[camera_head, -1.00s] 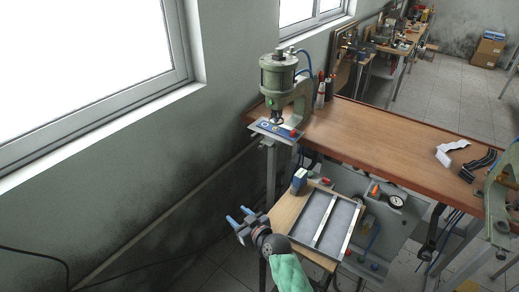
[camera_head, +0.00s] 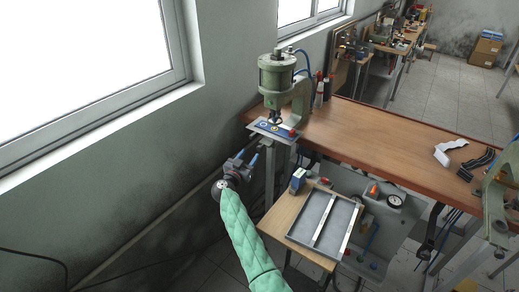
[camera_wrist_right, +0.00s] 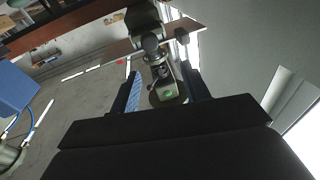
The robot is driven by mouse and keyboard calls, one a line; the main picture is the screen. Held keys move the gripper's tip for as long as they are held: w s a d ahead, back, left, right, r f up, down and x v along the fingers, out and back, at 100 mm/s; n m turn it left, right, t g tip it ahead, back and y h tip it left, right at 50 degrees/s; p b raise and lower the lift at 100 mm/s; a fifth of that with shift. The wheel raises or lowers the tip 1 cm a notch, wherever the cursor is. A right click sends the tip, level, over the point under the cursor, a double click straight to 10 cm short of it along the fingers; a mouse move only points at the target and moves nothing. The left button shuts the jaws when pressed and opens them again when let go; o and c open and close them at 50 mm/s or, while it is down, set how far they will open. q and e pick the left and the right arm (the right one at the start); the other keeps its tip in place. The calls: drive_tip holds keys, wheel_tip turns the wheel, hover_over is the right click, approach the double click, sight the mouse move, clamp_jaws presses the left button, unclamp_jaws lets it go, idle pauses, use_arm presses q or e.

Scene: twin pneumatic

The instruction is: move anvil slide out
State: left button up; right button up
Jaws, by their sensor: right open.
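The green pneumatic press (camera_head: 277,75) stands at the left end of the wooden bench. Its anvil slide (camera_head: 262,127), a flat plate with blue on top, lies under the ram. A red knob (camera_head: 293,132) sits at the slide's right end. My right gripper (camera_head: 262,153) is open and empty, below and to the left of the slide, apart from it. In the right wrist view, my right gripper's two dark fingers (camera_wrist_right: 160,82) are spread. The press (camera_wrist_right: 158,65) shows between and beyond them. My left gripper is not in view.
A wooden side table (camera_head: 277,219) with a divided metal tray (camera_head: 315,228) and a small blue box (camera_head: 298,179) stands below the bench. The wall (camera_head: 120,185) is close on the left. The middle of the bench (camera_head: 375,134) is clear.

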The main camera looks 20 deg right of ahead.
sight(258, 149)
drive_tip(key=w+d+g+b, duration=0.1)
drive_tip(key=w+d+f+g+b, duration=0.1)
drive_tip(key=w+d+m+g+h+b, duration=0.1)
drive_tip(key=d, duration=0.1)
drive_tip(key=shift+w+d+f, duration=0.1)
drive_tip(key=shift+w+f, duration=0.2)
drive_tip(key=shift+w, duration=0.05)
drive_tip(key=shift+b+x, duration=0.75)
drive_tip(key=shift+x, duration=0.2)
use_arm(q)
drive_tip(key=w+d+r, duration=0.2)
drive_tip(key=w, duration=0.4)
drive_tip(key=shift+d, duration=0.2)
use_arm(e)
drive_tip(key=shift+w+d+r, duration=0.2)
drive_tip(key=shift+w+d, duration=0.1)
drive_tip(key=shift+d, duration=0.15)
drive_tip(key=shift+c, duration=0.3)
clamp_jaws()
use_arm(q)
drive_tip(key=shift+b, duration=0.3)
